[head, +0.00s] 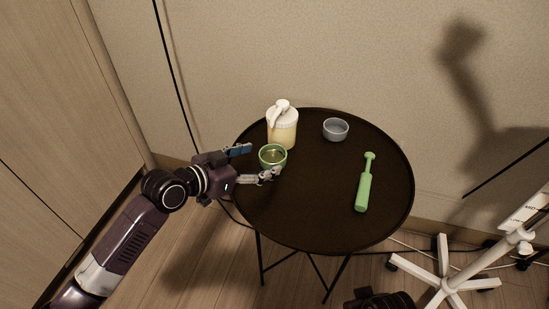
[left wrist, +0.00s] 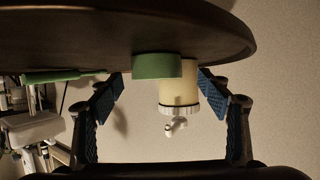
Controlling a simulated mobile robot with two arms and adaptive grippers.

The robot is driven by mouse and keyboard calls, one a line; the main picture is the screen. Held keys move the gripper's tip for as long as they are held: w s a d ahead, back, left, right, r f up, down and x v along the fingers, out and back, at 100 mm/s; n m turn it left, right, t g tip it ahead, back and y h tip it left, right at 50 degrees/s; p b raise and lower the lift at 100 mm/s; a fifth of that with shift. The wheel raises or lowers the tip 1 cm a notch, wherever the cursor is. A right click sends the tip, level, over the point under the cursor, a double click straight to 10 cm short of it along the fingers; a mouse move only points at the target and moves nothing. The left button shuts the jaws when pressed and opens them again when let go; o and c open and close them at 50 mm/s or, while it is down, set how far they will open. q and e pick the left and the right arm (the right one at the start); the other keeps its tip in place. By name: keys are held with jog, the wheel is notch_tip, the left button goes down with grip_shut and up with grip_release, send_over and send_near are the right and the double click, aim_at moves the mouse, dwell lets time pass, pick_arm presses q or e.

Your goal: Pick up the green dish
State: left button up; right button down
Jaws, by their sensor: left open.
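The green dish (head: 273,153) is a small round bowl upright on the left part of the dark round table. My left gripper (head: 259,161) is open at the table's left edge, its two fingers on either side of the dish, with the lower fingertip close to the dish's near side. I cannot tell whether it touches. In the left wrist view, which is upside down, the green dish (left wrist: 157,66) shows between the spread blue-padded fingers, beyond their tips. A dark part at the bottom edge of the head view may be my right gripper; no fingers can be made out.
A cream jar with a white lid (head: 283,128) stands just behind the dish. A grey bowl (head: 335,129) and a green-handled tool (head: 364,186) are farther right on the round table (head: 310,225). The table's front is clear. A white wheeled stand (head: 445,283) is at the lower right.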

aim_at(281, 153)
pick_arm(q)
jog(key=x, duration=0.4)
jog(key=shift+s+d+b, duration=0.15)
jog(key=shift+s+b, duration=0.05)
jog(key=shift+b, duration=0.2)
jog(key=shift+w+d+f, duration=0.15)
jog(key=shift+w+d, duration=0.2)
jog(key=shift+w, duration=0.05)
pick_arm(e)
jog(key=v, duration=0.3)
jog(key=shift+w+r, duration=0.25)
jog(key=shift+r, duration=0.1)
pick_arm(q)
jog(key=shift+c, duration=0.4)
jog(key=c, duration=1.3)
pick_arm(e)
jog(key=shift+d, duration=0.1)
